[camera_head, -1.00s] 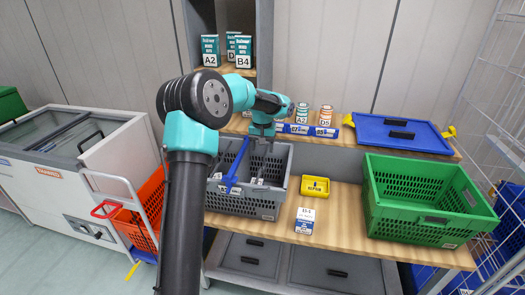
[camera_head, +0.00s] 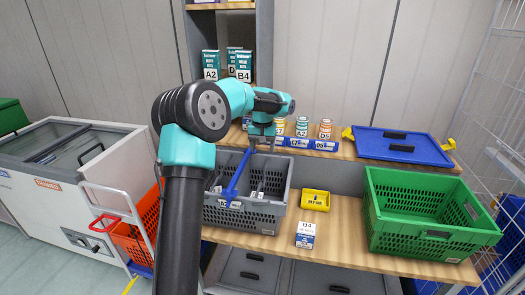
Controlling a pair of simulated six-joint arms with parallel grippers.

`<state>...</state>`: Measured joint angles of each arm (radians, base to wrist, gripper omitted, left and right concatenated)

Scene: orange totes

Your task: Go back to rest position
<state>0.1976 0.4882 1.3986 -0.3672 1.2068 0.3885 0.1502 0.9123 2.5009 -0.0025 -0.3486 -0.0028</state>
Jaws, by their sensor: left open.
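My left arm rises from the bottom and bends over to the right. Its gripper (camera_head: 262,142) points down above the back edge of the grey crate (camera_head: 240,215) on the wooden bench. The gripper is open, with nothing seen held in it; the fingers are small and partly blend with the crate behind. A blue long-handled item (camera_head: 237,178) leans in the crate, left of the gripper and seemingly apart from it. My right gripper is not in view.
A yellow bin (camera_head: 315,200) and a small white-and-blue box (camera_head: 306,235) stand right of the grey crate. A green crate (camera_head: 425,215) is further right. Cans (camera_head: 302,127) and a blue lid (camera_head: 400,143) sit on the raised shelf. A trolley with an orange basket (camera_head: 135,238) stands left.

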